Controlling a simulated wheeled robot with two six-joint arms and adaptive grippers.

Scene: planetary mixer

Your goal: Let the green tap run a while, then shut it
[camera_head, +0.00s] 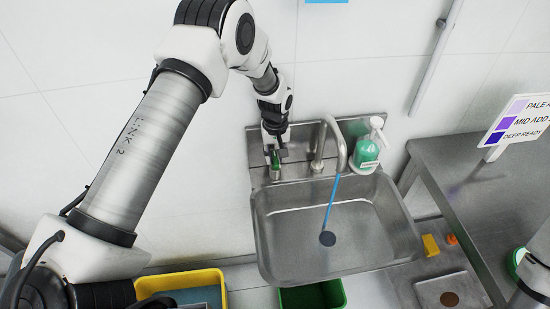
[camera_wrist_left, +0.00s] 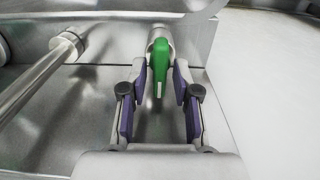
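The green tap handle (camera_head: 275,164) sits on a metal stem at the back left of the steel sink (camera_head: 262,235). In the left wrist view the green lever (camera_wrist_left: 160,66) lies between the tips of my left gripper (camera_wrist_left: 160,85). The purple-padded fingers stand apart, one on each side of the lever, with small gaps; contact is not clear. In the head view my left gripper (camera_head: 275,147) is right at the handle, partly covering it. A blue water stream (camera_head: 331,200) runs from the curved spout (camera_head: 340,140) to the drain (camera_head: 327,239). My right gripper is out of view.
A green soap bottle (camera_head: 366,153) stands on the sink's back ledge, right of the spout. A steel table (camera_head: 480,180) with a colour sign (camera_head: 520,122) is at the right. A yellow bin (camera_head: 180,278) and green bin (camera_head: 312,296) are below the sink. The basin is otherwise empty.

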